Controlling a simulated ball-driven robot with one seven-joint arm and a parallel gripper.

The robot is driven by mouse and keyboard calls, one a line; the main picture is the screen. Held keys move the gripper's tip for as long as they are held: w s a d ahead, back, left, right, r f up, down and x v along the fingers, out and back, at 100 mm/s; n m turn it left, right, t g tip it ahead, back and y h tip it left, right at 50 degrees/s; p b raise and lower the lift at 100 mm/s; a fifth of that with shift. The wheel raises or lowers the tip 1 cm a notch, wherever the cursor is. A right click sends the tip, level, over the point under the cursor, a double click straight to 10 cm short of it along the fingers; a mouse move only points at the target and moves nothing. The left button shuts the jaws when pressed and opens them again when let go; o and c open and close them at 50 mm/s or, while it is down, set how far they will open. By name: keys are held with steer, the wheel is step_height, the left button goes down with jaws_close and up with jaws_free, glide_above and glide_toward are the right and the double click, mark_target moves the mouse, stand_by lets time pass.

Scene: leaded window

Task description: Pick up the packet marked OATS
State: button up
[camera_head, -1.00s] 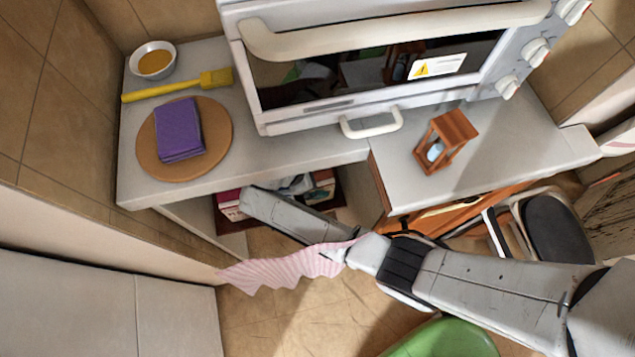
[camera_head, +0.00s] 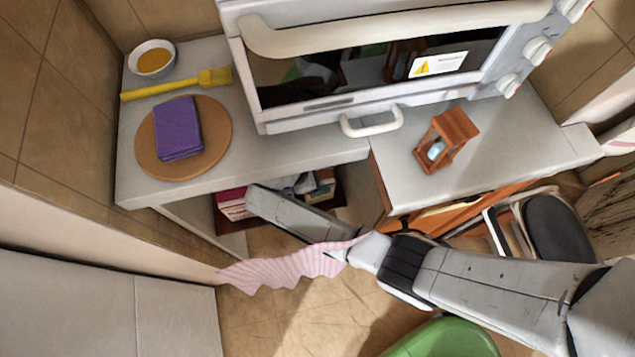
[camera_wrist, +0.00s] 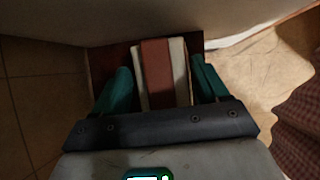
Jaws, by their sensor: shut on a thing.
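In the wrist view my gripper (camera_wrist: 162,85) has its two teal fingers on either side of a cream packet with a red-brown stripe (camera_wrist: 165,72). It is shut on this packet. No lettering can be read on it, so I cannot tell whether it is marked OATS. A dark red surface shows around the packet. In the head view my arm reaches in under the counter's edge, and my gripper and the held packet are hidden there.
Low under the counter (camera_head: 150,196) sit several red and pale items (camera_head: 232,203). On top are a purple stack (camera_head: 178,128) on a round board (camera_head: 215,150), a yellow brush (camera_head: 175,86), a bowl (camera_head: 152,59), an oven (camera_head: 330,103) and an hourglass (camera_head: 445,140). A green object (camera_head: 443,340) stands below.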

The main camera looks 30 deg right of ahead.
jaws_close()
steer(key=shift+r, duration=0.1)
stand_by(0.3)
